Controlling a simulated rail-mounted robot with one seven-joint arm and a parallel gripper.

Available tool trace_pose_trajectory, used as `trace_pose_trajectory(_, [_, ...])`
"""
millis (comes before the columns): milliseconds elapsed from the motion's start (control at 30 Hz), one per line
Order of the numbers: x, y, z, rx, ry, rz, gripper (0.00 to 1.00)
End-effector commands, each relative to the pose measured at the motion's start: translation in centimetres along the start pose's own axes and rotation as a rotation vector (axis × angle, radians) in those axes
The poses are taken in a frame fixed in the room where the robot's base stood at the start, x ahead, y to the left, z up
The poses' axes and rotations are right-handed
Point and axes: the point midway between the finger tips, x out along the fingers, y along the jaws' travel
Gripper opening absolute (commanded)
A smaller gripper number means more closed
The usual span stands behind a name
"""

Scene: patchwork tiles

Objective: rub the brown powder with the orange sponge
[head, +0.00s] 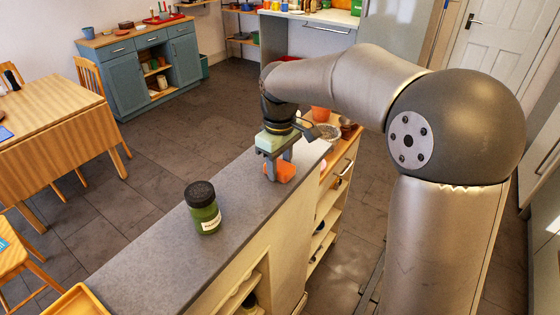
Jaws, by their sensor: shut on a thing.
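My gripper (279,170) points down over the far part of the grey counter (165,258). It is shut on the orange sponge (286,172), which is at or just above the counter top; I cannot tell whether it touches. The fingers hide part of the sponge. No brown powder can be made out in the head view; the gripper and sponge may cover it.
A green jar with a black lid (203,208) stands upright on the counter, nearer than the gripper. A yellow tray (80,303) is at the lower left. Bowls (328,131) and an orange pot (320,113) stand beyond the gripper. The counter between jar and gripper looks clear.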

Motion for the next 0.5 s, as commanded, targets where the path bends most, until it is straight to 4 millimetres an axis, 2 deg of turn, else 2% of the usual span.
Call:
trace_pose_trajectory(400, [-0.1,0.5,-3.6,0.014,0.004,-0.001,0.16])
trace_pose_trajectory(433, [0.3,0.5,-3.4,0.015,0.005,0.001,0.16])
trace_pose_trajectory(500, [0.0,0.4,-2.6,0.012,0.003,0.002,0.16])
